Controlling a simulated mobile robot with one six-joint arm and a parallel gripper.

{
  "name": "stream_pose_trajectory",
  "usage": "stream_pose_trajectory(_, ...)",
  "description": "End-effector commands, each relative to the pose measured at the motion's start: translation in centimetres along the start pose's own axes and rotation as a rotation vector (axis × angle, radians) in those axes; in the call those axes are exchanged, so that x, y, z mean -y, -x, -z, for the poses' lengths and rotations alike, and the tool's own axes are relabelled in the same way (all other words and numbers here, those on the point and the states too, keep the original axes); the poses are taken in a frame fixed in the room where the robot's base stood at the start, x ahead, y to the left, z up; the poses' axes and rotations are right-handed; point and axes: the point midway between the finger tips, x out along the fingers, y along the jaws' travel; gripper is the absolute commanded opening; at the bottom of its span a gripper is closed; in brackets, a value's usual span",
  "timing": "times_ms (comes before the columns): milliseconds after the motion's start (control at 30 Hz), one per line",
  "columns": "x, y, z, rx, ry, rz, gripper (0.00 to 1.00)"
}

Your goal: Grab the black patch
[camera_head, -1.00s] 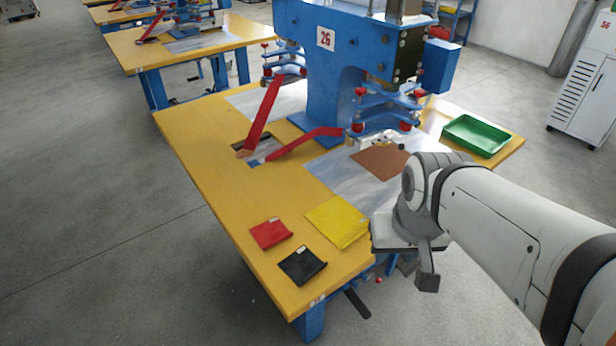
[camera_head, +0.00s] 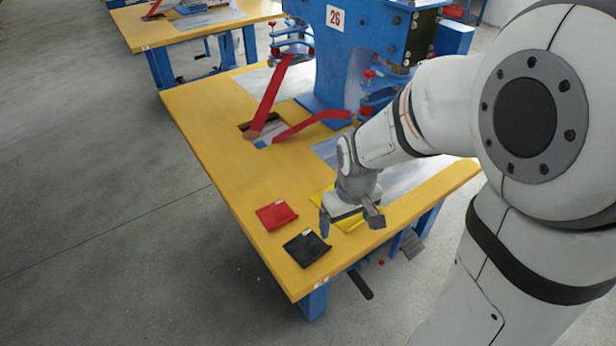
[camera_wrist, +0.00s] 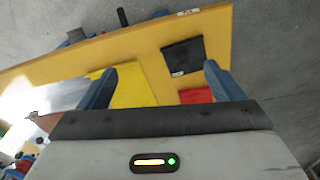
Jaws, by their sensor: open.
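The black patch (camera_head: 306,248) lies flat near the front corner of the yellow table, with a small pale label on it. In the wrist view the black patch (camera_wrist: 183,56) lies ahead of my gripper, between the fingers' directions but nearer the right finger. My gripper (camera_head: 350,228) is open and empty. It hangs above the yellow patch, to the right of the black patch and apart from it. In the wrist view its two fingers (camera_wrist: 160,82) are spread wide.
A red patch (camera_head: 276,215) lies just behind the black one. A yellow patch (camera_head: 355,222) is partly hidden under my gripper. A blue machine (camera_head: 345,60) with red levers (camera_head: 310,124) stands farther back on the yellow table (camera_head: 215,140). The table's left side is clear.

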Motion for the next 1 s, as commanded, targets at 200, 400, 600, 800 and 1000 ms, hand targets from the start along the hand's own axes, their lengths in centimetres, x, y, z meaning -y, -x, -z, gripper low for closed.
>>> stream_pose_trajectory(200, 2.5, -6.7, 2.6, 0.064, 0.179, 0.024, 1.0)
stream_pose_trajectory(400, 3.7, -9.9, 3.2, 0.086, 0.261, 0.034, 1.0)
stream_pose_trajectory(600, 3.9, -11.9, 3.2, 0.09, 0.274, 0.036, 1.0)
stream_pose_trajectory(800, 4.0, -13.5, 3.2, 0.089, 0.273, 0.035, 1.0)
stream_pose_trajectory(1000, 4.3, -15.9, 3.4, 0.091, 0.272, 0.036, 1.0)
